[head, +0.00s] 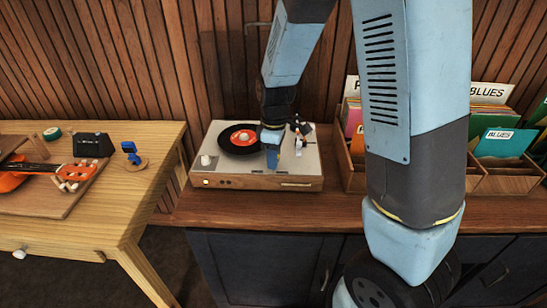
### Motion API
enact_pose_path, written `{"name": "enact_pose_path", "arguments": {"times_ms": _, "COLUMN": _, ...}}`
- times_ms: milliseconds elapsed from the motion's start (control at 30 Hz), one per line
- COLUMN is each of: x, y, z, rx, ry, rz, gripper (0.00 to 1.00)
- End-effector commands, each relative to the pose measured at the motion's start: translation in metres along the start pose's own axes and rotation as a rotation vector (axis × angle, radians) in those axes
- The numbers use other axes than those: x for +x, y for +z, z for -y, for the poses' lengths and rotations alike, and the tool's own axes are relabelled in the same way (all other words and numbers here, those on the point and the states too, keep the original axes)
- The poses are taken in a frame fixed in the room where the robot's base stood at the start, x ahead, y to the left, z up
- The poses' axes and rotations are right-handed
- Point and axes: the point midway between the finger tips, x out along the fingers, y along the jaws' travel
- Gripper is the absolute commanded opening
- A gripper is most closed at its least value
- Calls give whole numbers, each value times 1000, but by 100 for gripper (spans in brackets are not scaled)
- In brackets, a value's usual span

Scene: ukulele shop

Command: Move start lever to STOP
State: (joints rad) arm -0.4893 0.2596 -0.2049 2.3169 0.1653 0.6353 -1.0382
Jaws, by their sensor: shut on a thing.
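The record player (222,168) stands on the brown counter, with a pale top, a wooden front and a black record (231,148) with an orange-red label. My gripper (272,160) reaches down to the top of the player, just right of the record and near the front. Its fingers are shut on a small part there, which I take to be the start lever; the fingers hide it, so its position and any START or STOP marking cannot be read. The tonearm parts (299,142) show to the right of my gripper, apart from the fingertips.
A white knob (205,160) sits at the player's left. Wooden record bins (505,180) with BLUES dividers stand to the right, partly behind my arm. A light wooden table (150,190) at left holds a ukulele (40,172) and small tools. A slatted wall closes the back.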

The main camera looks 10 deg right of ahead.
Motion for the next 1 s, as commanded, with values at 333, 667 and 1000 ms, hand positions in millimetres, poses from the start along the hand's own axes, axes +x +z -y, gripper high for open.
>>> {"name": "enact_pose_path", "arguments": {"times_ms": 333, "x": 0, "y": 0, "z": -1, "rx": 0, "ry": 3, "rz": 6, "gripper": 0}}
{"name": "enact_pose_path", "arguments": {"times_ms": 667, "x": -1, "y": -6, "z": 0, "rx": 4, "ry": 25, "rz": 121, "gripper": 0}}
{"name": "enact_pose_path", "arguments": {"times_ms": 1000, "x": -1, "y": -18, "z": 2, "rx": 25, "ry": 76, "rz": 386, "gripper": 0}}
